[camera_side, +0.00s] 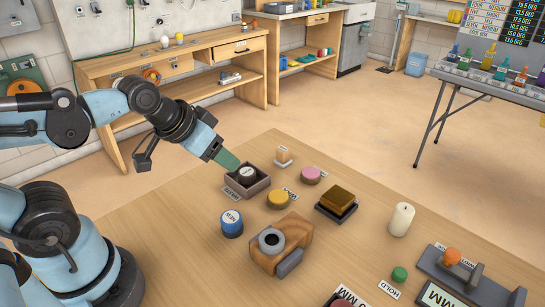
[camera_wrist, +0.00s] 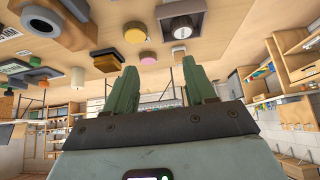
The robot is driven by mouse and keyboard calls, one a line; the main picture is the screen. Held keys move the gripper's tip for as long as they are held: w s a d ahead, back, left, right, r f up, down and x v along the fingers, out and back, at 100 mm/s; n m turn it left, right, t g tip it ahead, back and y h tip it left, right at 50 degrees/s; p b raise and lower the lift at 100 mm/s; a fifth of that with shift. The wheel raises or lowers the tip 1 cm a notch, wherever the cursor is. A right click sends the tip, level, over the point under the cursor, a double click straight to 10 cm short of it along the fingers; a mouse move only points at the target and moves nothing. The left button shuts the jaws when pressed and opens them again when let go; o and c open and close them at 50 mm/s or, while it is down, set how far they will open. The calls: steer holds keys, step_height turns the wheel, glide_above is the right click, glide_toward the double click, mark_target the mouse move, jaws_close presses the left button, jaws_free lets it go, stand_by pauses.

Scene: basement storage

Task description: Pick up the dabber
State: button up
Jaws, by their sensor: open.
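I cannot tell for certain which thing is the dabber. Candidates are a yellow round piece (camera_side: 278,198), a pink round piece (camera_side: 311,175), a green round piece (camera_side: 399,274) and a beige block on a white base (camera_side: 283,155). The yellow (camera_wrist: 135,35) and pink (camera_wrist: 148,57) pieces also show in the wrist view. A dark tray (camera_side: 262,188) holding a dark round piece (camera_side: 247,173) lies just below the fingertips.
A blue-topped round container (camera_side: 232,223) and a wooden dispenser (camera_side: 265,260) stand nearer the front. A brown block on a black base (camera_side: 338,200), a white candle (camera_side: 401,220) and a grey stand with an orange knob (camera_side: 452,256) are farther right. Bare tabletop lies at front left.

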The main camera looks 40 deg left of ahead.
steer(key=shift+o, duration=0.8)
steer(key=shift+w, duration=0.1)
